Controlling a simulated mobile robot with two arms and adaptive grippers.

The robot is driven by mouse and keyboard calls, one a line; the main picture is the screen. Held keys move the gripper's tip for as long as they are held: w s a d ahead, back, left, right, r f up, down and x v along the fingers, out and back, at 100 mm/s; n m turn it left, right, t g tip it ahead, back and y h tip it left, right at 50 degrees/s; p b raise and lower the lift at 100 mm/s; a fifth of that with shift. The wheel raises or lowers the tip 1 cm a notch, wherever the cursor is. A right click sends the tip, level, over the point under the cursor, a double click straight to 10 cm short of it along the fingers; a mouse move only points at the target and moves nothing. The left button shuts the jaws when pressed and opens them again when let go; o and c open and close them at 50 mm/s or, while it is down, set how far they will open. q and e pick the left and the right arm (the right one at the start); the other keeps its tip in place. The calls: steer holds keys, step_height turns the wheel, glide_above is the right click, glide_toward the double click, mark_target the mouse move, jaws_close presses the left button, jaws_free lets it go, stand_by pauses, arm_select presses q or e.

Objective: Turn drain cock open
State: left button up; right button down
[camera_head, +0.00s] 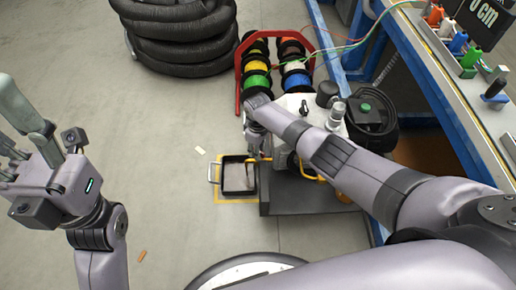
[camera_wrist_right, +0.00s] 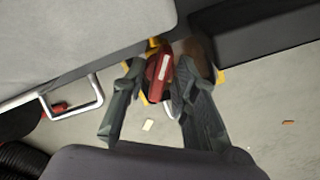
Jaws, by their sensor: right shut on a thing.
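A red handle with a pale label (camera_wrist_right: 162,70) shows between the fingers of my right gripper (camera_wrist_right: 160,92) in the right wrist view. The fingers are shut on it from both sides. Its tip and its mounting are partly hidden, and I cannot tell its exact turn angle. In the head view my right gripper (camera_head: 257,148) reaches down at the front of a pale machine (camera_head: 282,158), beside a black drip tray (camera_head: 228,188); the handle is hidden there. My left gripper (camera_head: 28,140) is raised at the left, fingers apart and empty, partly cut off by the frame edge.
The tray lies on the floor inside a yellow outline (camera_head: 235,201). Black coiled hose (camera_head: 180,40) and a red rack of coloured spools (camera_head: 238,75) stand behind. A blue-framed workbench (camera_head: 455,125) is at the right. The left floor is mostly clear.

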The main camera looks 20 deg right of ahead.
steer(key=n, duration=0.6)
steer(key=shift+n, duration=0.3)
stand_by(0.5)
steer(key=c, duration=1.6)
jaws_free()
steer(key=shift+c, duration=0.2)
steer(key=shift+r, duration=0.1)
step_height(320, 180, up, 12)
steer(key=shift+a, duration=0.1)
